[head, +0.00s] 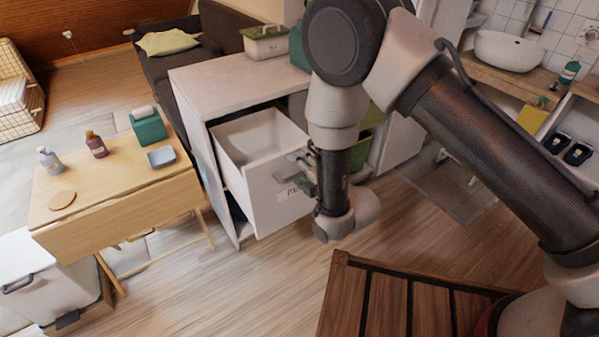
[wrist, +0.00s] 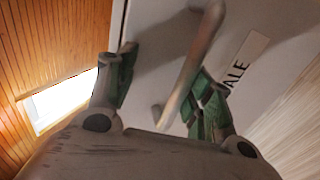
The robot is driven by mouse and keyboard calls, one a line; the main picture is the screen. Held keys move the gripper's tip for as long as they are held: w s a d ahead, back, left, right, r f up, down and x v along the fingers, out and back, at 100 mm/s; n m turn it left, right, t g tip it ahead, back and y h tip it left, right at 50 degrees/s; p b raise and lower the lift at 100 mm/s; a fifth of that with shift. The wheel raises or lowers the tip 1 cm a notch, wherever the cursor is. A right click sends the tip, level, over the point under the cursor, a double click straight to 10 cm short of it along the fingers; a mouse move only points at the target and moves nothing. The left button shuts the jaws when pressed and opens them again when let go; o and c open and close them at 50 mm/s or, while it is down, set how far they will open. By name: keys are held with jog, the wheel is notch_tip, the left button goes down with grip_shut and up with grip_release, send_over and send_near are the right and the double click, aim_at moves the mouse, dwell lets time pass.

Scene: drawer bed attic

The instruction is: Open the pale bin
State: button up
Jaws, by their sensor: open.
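The pale bin (head: 265,205) is a white pull-out box in the white cabinet. It stands partly out, and its empty-looking inside shows from above. Its front carries a label reading "PA…" in the head view and "ALE" (wrist: 243,62) in the wrist view. A pale bar handle (wrist: 193,65) is fixed on that front. My gripper (head: 303,175) is at the bin's front, by the handle. In the wrist view my gripper (wrist: 165,95) is open, with the handle between its green-padded fingers. I cannot tell whether a finger touches it.
A wooden table (head: 110,205) with bottles, a green box and a small tray stands left of the cabinet (head: 215,75). A green container (head: 362,150) shows behind my arm. The floor (head: 250,285) before the bin is clear.

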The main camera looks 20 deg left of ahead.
aim_at(300, 145)
jog(key=o, duration=0.9)
jog(key=shift+t, duration=0.3)
jog(key=r, duration=0.4)
jog(key=shift+w+a+r, duration=0.35)
jog(key=shift+r, duration=0.05)
jog(key=r, duration=0.3)
jog(key=shift+s+d+r, duration=0.2)
jog(key=shift+r, duration=0.05)
jog(key=shift+f, duration=0.1)
jog(key=c, duration=0.9)
jog(key=shift+d, duration=0.1)
jog(key=shift+f, duration=0.1)
